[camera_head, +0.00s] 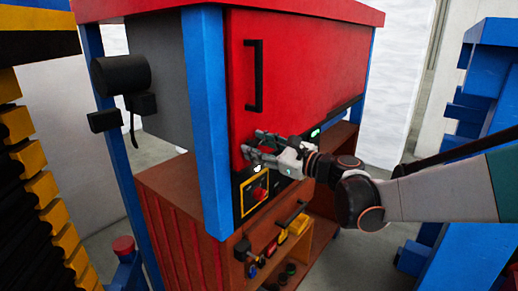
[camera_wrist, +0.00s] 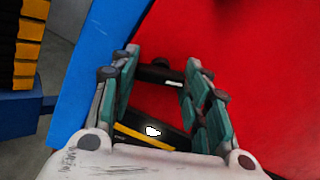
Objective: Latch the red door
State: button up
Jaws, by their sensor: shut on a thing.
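The red door (camera_head: 310,70) forms the front of the cabinet and looks closed against its frame. It also fills the right of the wrist view (camera_wrist: 265,70). A black vertical handle (camera_head: 254,76) is on its left side. My gripper (camera_head: 252,147) is at the door's lower left corner, below the handle. In the wrist view, my gripper's fingers (camera_wrist: 160,62) stand on either side of a small dark latch piece (camera_wrist: 156,73) and are shut on it. The latch's exact angle is hard to tell.
A blue post (camera_head: 206,120) stands just left of the door. Below are a control panel with a red button (camera_head: 259,194) and a brown cabinet (camera_head: 190,220) with an open shelf. Blue racks (camera_head: 485,90) stand at the right. A yellow and black stack (camera_head: 40,190) stands at the left.

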jog(key=n, duration=0.7)
jog(key=shift+b, duration=0.4)
jog(key=n, duration=0.6)
jog(key=shift+n, duration=0.4)
jog(key=o, duration=1.1)
jog(key=shift+c, duration=0.2)
jog(key=v, duration=1.2)
